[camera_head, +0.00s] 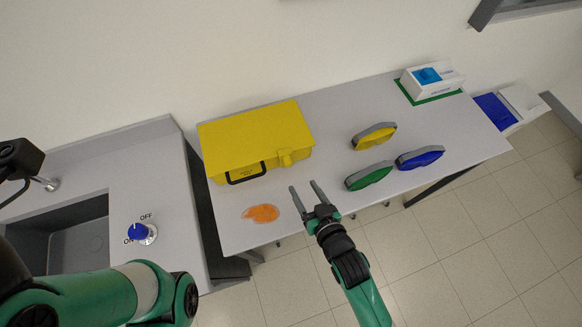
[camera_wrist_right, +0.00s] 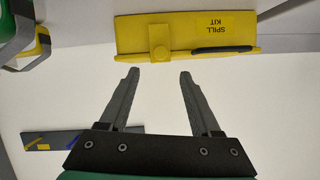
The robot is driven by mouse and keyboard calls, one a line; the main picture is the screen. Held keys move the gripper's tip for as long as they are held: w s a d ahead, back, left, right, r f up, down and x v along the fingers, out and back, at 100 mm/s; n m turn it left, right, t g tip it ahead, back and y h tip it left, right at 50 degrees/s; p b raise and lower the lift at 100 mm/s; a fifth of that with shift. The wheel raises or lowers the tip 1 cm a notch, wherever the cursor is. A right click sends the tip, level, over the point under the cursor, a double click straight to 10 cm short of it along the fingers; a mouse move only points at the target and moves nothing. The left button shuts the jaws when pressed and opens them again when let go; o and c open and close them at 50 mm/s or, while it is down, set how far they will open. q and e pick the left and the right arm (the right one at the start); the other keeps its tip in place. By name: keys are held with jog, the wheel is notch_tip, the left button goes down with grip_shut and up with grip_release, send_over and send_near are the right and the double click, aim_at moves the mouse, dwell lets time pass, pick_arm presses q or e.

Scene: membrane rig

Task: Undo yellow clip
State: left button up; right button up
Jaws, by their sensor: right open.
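The yellow spill kit case (camera_head: 250,140) lies on the table, its black handle (camera_head: 246,173) facing the front edge. A yellow clip (camera_head: 285,159) sits on its front, right of the handle. In the right wrist view the clip (camera_wrist_right: 159,40) is a tab with a round knob, apparently lying flat against the case, beside the upside-down "SPILL KIT" label. My right gripper (camera_head: 302,184) is open and empty in front of the case, near the clip. In the wrist view its fingers (camera_wrist_right: 157,72) point at the clip, with a gap between. My left gripper is out of frame.
An orange spill (camera_head: 262,213) lies in front of the case. Yellow (camera_head: 374,136), green (camera_head: 369,176) and blue (camera_head: 420,158) grey-topped items stand to the right. A white box (camera_head: 432,78) is at the back right. A sink counter with a blue knob (camera_head: 138,231) is left.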

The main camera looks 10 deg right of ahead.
aim_at(289, 165)
jog(key=b+x, duration=0.2)
jog(key=x, duration=0.8)
jog(key=shift+w+a+b, duration=0.1)
jog(key=shift+w+b, duration=0.15)
jog(key=shift+b, duration=0.15)
grip_shut()
dwell(0.7)
